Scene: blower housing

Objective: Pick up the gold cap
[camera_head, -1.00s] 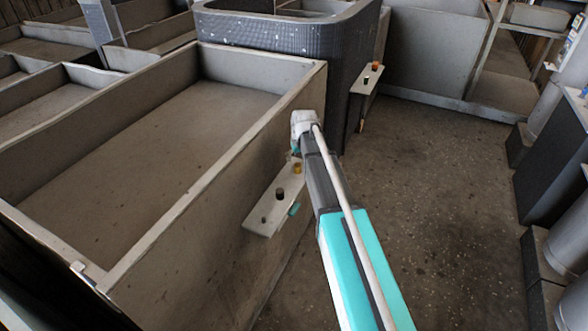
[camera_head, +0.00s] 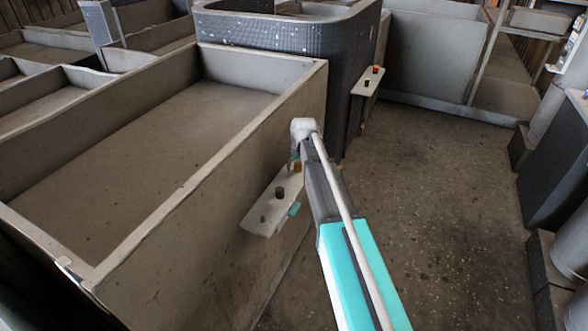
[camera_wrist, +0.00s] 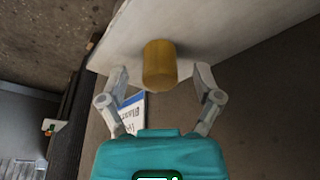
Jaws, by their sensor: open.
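The gold cap (camera_wrist: 159,64) is a short yellow-gold cylinder on a pale shelf (camera_wrist: 200,25) in the wrist view. My gripper (camera_wrist: 161,78) is open, with one finger on each side of the cap and visible gaps between. I cannot tell how far the fingertips are from the cap in depth. In the head view the gold cap (camera_head: 297,167) is at the far end of the small shelf (camera_head: 258,226) on the side of the bin. My gripper is mostly hidden there behind the arm's white wrist.
A dark cap (camera_head: 280,192) and a smaller dark piece (camera_head: 263,219) stand on the same shelf. A teal piece (camera_head: 294,209) is at its edge. A second shelf (camera_head: 366,87) with small caps is farther back. A white label (camera_wrist: 132,112) lies below the fingers. Open floor (camera_head: 440,190) is at right.

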